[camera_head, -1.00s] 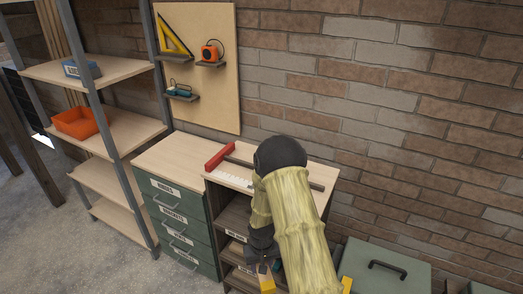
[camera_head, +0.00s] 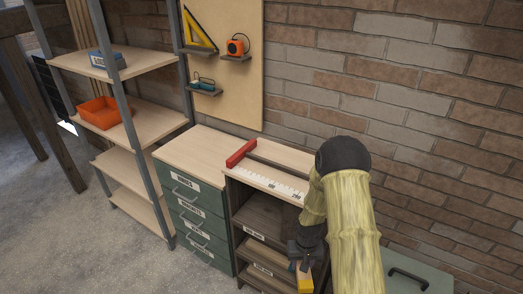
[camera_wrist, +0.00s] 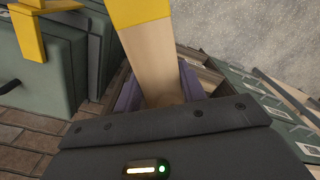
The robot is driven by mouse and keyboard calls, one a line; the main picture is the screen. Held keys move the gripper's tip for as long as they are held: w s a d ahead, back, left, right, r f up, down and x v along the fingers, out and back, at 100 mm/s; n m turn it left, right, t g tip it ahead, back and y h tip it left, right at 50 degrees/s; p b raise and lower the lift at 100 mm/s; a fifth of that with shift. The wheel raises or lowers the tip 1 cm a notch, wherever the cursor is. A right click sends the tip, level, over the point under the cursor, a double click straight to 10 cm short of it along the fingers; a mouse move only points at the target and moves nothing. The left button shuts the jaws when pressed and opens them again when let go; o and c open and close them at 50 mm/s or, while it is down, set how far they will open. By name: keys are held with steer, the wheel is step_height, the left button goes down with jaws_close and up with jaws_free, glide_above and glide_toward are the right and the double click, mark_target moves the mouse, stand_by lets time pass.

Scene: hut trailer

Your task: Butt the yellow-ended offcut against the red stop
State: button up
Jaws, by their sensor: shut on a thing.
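The red stop (camera_head: 241,153) sits at the left end of a dark fence on the pale top of the shelf unit (camera_head: 290,155). A white scale strip (camera_head: 275,183) runs along that top from the stop. My gripper (camera_head: 302,262) hangs low in front of the unit, below its top and to the right of the stop. It is shut on the offcut, whose yellow end (camera_head: 305,284) points down in the head view. In the wrist view the offcut's bare wood (camera_wrist: 152,60) stands between my purple fingers (camera_wrist: 158,90), yellow end away from the wrist. My arm hides the top's right end.
A green drawer cabinet (camera_head: 190,205) adjoins the unit on the left. Left of it stands an open rack with an orange bin (camera_head: 99,112) and a blue box (camera_head: 100,59). A green case (camera_head: 415,275) lies low at right. A brick wall closes the back.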

step_height(320, 180, up, 16)
steer(key=p, duration=1.6)
steer(key=shift+r, duration=0.1)
steer(key=w+a+r+n, duration=0.4)
steer(key=w+a+n, duration=0.1)
steer(key=w+a, duration=0.1)
steer(key=w+a+r+n, duration=0.5)
steer(key=w+a+n, duration=0.1)
steer(key=w, duration=0.3)
steer(key=shift+w+a, duration=0.3)
steer(key=shift+a, duration=0.15)
